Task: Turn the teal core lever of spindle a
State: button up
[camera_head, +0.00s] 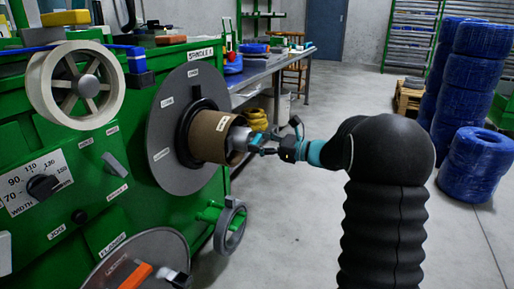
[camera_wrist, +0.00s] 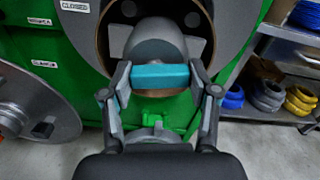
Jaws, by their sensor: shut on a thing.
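Spindle a is a large grey disc (camera_head: 165,125) on the green machine, with a brown cardboard core (camera_head: 209,136) sticking out of it. The teal core lever (camera_wrist: 160,76) lies level across the front of the grey spindle nose (camera_wrist: 155,42) in the wrist view. My gripper (camera_wrist: 161,82) is shut on the teal lever, with one finger at each end of it. In the head view my gripper (camera_head: 268,146) reaches the core's end from the right; the lever is too small there to make out clearly.
The green machine (camera_head: 60,150) fills the left, with a cream spoked wheel (camera_head: 76,84) and a grey handwheel (camera_head: 230,228) below the spindle. A workbench (camera_head: 262,68) stands behind. Blue cable coils (camera_head: 474,165) are stacked at right. The floor (camera_head: 300,230) between is clear.

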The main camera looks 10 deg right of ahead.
jog(key=n+b, duration=0.3)
jog(key=shift+d+f+n, duration=0.1)
jog(key=shift+n, duration=0.3)
jog(key=n, duration=0.3)
jog(key=shift+r+n+b, duration=0.2)
jog(key=shift+n+b, duration=0.1)
jog(key=shift+b, duration=0.1)
jog(key=n, duration=0.4)
jog(key=shift+s, duration=0.1)
jog(key=shift+n, duration=2)
jog(key=o, duration=1.1)
jog(key=shift+o, duration=0.3)
jog(key=shift+s+d+r, duration=0.1)
jog(key=shift+d, duration=0.1)
jog(key=shift+a, duration=0.25)
jog(key=v, duration=1.2)
